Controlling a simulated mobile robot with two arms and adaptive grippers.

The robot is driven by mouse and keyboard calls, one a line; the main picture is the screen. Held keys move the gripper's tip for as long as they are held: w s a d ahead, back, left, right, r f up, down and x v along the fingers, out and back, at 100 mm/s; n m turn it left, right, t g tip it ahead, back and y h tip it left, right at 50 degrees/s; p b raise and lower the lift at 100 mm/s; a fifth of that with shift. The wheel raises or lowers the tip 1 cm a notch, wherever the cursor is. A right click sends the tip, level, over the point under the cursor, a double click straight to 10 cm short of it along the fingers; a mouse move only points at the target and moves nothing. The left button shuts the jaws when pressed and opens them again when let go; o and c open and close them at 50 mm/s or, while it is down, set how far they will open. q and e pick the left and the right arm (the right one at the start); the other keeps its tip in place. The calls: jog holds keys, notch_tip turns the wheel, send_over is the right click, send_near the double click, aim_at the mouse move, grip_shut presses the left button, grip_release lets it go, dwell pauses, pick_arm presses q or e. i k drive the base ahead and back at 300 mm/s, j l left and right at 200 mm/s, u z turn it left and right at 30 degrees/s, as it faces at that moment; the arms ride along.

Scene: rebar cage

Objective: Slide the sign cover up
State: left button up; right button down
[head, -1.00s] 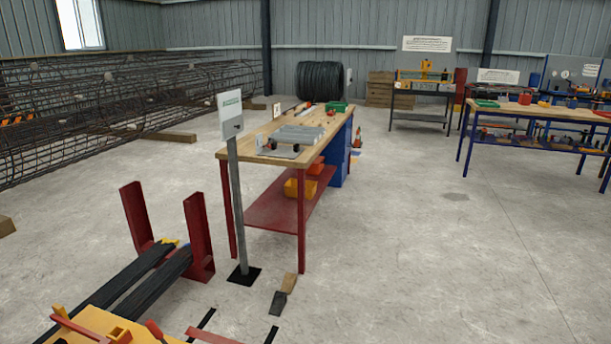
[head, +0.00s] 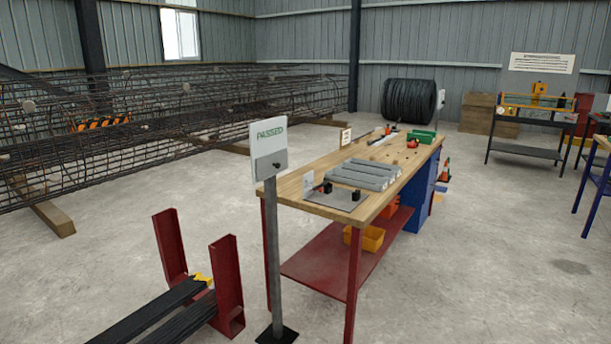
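The sign (head: 268,138) stands upright on a grey post (head: 274,240) left of the workbench in the head view. A light grey cover (head: 271,166) with a small dark knob (head: 277,165) fills the lower part of the sign face. The post rises from a black base plate (head: 278,335) on the floor. Neither of my grippers shows in the head view.
A wooden-topped workbench (head: 308,209) with red legs stands right behind the sign. A red steel rack (head: 229,280) holding dark bars is at lower left. Rebar cages (head: 180,110) lie behind. The floor (head: 480,270) at right is clear.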

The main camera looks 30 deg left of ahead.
aim_at(266, 165)
jog(key=i+j+u, duration=0.3)
jog(key=i, duration=0.15)
jog(key=i+j+u, duration=0.3)
jog(key=i, duration=0.2)
jog(key=i+u, duration=0.35)
jog(key=i+j+z, duration=0.1)
jog(key=i+j, duration=0.6)
